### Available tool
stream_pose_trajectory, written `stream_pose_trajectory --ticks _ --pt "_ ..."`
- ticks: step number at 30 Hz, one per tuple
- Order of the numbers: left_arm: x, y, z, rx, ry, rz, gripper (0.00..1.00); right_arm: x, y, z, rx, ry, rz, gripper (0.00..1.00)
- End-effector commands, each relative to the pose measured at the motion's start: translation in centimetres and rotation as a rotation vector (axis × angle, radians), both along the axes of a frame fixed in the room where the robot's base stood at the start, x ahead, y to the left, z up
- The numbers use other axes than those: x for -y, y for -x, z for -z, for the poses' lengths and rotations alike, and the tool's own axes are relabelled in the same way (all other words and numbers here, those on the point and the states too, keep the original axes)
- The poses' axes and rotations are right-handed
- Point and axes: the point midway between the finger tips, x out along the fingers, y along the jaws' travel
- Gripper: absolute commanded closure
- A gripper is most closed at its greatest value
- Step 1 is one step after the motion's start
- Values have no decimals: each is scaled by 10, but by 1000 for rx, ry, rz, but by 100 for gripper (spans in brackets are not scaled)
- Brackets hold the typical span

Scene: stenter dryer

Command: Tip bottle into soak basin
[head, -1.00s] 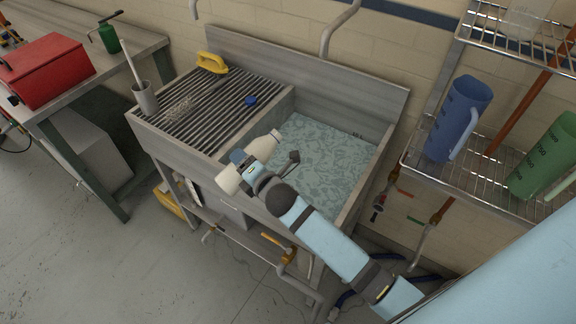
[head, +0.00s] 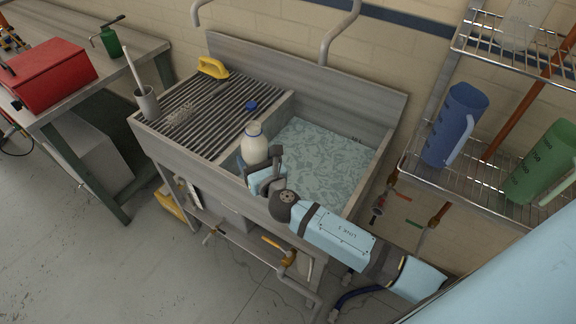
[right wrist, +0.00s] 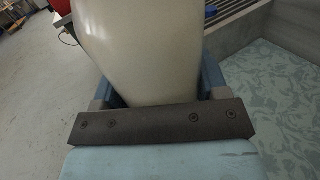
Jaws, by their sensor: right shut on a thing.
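The cream-white bottle (head: 255,146) stands nearly upright in my right gripper (head: 264,166), above the front left part of the soak basin, beside the ribbed drainboard. In the right wrist view the bottle (right wrist: 140,45) fills the space between the fingers of the gripper (right wrist: 155,90), which is shut on it. The soak basin (head: 325,160) is a grey metal sink with a patterned pale blue-green surface inside. Part of its front left rim is hidden by my right arm. My left gripper is not in view.
A wire shelf (head: 475,170) at right carries a blue jug (head: 455,125) and a green jug (head: 545,165). A red toolbox (head: 48,72) sits on the left bench.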

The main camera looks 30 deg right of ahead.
Motion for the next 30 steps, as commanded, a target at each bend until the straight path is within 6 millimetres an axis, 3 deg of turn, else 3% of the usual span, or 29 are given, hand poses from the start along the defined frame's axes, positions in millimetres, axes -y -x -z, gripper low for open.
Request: stream_pose_trajectory --ticks 14,30 --pt "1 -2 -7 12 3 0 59 1 0 0 14 55 1 63" --pt "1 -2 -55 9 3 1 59 1 0 -49 13 53 1 63"
